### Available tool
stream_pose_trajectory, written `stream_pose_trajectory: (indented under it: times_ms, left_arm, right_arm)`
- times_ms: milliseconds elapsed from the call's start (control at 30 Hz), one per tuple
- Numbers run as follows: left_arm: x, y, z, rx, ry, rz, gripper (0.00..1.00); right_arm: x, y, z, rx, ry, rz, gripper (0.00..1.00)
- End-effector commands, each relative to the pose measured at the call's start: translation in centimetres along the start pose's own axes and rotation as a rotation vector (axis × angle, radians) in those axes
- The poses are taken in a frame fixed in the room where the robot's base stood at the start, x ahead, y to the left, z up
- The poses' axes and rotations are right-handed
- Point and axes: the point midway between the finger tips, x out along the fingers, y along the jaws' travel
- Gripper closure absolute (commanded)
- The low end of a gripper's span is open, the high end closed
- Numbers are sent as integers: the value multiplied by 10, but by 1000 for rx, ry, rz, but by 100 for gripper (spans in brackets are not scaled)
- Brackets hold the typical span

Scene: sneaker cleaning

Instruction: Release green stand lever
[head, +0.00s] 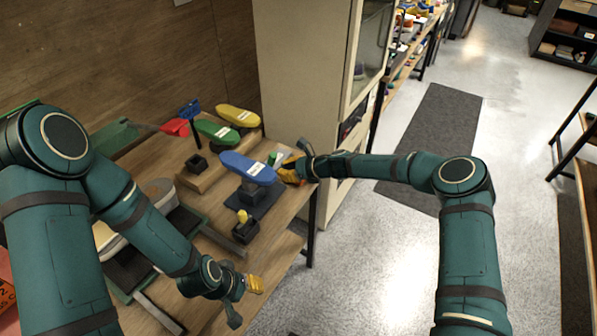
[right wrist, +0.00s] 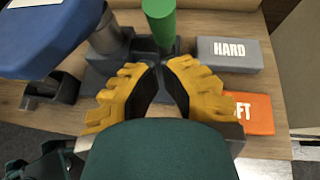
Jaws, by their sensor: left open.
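A green upright cylinder (right wrist: 160,20), which looks like the green stand lever, rises from a dark base (right wrist: 110,72) beside the blue form in the right wrist view. It shows small in the head view (head: 274,158). My right gripper (right wrist: 160,68) has its yellow fingers just in front of the cylinder, with a narrow gap between the tips and nothing held in it. The right gripper is also at the table's right edge in the head view (head: 291,170). My left gripper (head: 254,284) is open and empty by the table's front edge.
A blue shoe form (head: 247,168) stands left of my right gripper. Green (head: 216,132) and yellow (head: 238,116) forms stand behind it. A grey HARD block (right wrist: 229,55) and an orange block (right wrist: 252,112) lie right of the cylinder. A cabinet (head: 300,80) stands behind.

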Motion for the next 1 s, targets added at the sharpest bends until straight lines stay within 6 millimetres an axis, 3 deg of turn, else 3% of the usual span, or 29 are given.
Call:
stream_pose_trajectory:
  times_ms: [200, 1000]
  left_arm:
    - [-2, 1, 0, 0, -1, 1, 53]
    - [-4, 1, 0, 0, 0, 1, 53]
  right_arm:
    - [10, 0, 10, 0, 1, 0, 100]
    - [15, -12, 16, 7, 55, 8, 100]
